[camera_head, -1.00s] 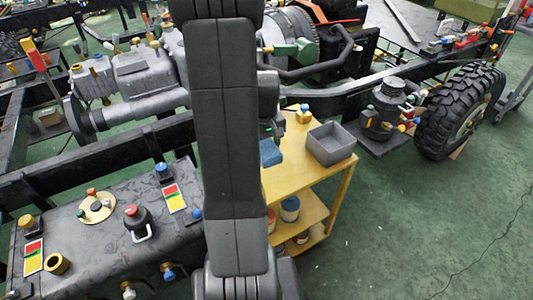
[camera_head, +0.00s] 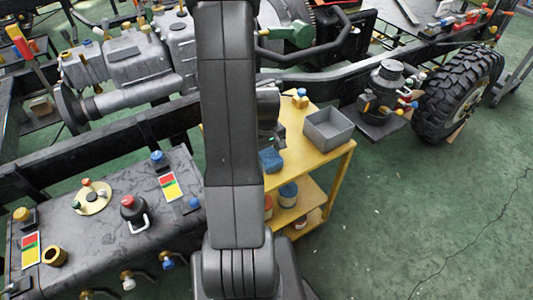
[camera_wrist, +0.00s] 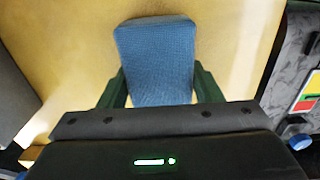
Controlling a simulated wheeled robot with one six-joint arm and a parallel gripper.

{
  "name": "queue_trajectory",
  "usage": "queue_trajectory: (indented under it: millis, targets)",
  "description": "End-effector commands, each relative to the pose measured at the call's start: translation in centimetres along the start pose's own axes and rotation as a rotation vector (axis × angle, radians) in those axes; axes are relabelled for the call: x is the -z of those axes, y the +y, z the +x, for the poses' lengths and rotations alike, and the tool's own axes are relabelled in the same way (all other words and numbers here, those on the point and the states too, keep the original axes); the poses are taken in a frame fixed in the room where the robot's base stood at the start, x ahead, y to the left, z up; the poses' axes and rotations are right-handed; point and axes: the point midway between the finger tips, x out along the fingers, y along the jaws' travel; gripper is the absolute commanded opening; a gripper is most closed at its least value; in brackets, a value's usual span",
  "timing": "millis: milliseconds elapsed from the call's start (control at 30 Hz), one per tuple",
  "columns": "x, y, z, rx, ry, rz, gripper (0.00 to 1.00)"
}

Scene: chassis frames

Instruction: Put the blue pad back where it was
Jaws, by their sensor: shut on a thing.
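The blue pad (camera_wrist: 157,55) is a textured block between the two green fingers of my gripper (camera_wrist: 160,88) in the wrist view. The fingers are shut on its sides. In the head view the blue pad (camera_head: 271,160) shows just right of my arm, over the top of the yellow cart (camera_head: 310,165). The yellow surface lies behind the pad in the wrist view; I cannot tell whether the pad touches it. My arm hides the left part of the cart and most of the gripper in the head view.
A grey open bin (camera_head: 328,128) stands on the cart right of the pad. A small yellow block with a blue knob (camera_head: 300,98) is behind it. Cans (camera_head: 288,195) sit on the lower shelf. A dark bench with buttons (camera_head: 110,220) is left; a black chassis frame runs behind.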

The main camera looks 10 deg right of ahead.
Motion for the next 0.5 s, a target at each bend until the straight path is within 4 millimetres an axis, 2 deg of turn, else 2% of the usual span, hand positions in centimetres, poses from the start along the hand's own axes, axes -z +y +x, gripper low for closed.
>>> queue_trajectory:
  millis: [300, 333, 400, 500]
  targets:
    - [0.02, 0.01, 0.44, 0.0, 0.0, 0.0, 0.37]
    - [0.02, 0.01, 0.26, 0.0, 0.001, 0.0, 0.64]
    - [0.02, 0.01, 0.23, 0.0, 0.0, 0.0, 0.78]
    - [0.01, 0.01, 0.22, 0.0, 0.0, 0.0, 0.8]
